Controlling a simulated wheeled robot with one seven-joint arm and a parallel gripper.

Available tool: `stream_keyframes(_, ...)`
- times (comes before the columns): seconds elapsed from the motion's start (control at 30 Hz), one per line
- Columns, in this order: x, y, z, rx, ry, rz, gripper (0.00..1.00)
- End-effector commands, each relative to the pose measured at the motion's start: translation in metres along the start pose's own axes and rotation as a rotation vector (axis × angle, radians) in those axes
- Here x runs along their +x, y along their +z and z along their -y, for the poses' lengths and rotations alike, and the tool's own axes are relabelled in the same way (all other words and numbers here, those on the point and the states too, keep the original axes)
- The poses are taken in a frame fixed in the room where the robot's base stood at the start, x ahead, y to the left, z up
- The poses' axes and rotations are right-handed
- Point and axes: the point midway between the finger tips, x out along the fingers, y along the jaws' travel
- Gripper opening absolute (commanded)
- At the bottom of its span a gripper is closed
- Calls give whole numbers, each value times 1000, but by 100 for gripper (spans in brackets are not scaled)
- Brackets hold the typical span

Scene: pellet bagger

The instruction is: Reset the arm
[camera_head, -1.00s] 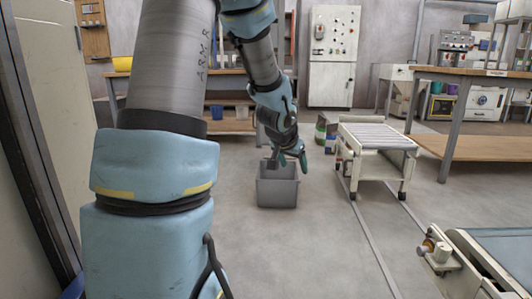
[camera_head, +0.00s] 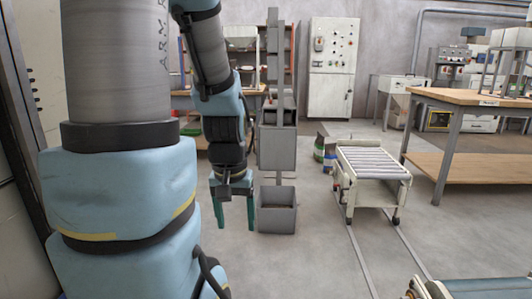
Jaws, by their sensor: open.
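My arm reaches down the left side of the view, with a large grey and light-blue link close to the camera. My gripper (camera_head: 234,211) hangs with its two teal fingers pointing down. The fingers are apart, with nothing between them. The gripper appears just left of an open grey bin (camera_head: 277,221) on the floor. I cannot tell the depth between them.
A grey upright box (camera_head: 277,149) on a tall post stands above the bin, right of my forearm. A roller cart (camera_head: 372,163) stands right of centre. A wooden workbench (camera_head: 470,99) is at right, with a conveyor end (camera_head: 470,290) at lower right.

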Motion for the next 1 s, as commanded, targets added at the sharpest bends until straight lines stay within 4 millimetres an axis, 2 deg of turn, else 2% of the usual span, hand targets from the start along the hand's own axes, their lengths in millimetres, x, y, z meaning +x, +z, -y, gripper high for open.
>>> stream_keyframes(0.03, -33, -5, 0, 0, 0, 0, 72)
stream_keyframes(0.5, -174, -25, -1, 1, 0, -1, 72)
stream_keyframes(0.6, -195, -27, -1, 1, 0, -1, 72)
stream_keyframes(0.7, -207, -29, -1, 1, 0, -1, 72)
stream_keyframes(1.0, -210, -30, -1, 1, 0, -1, 72)
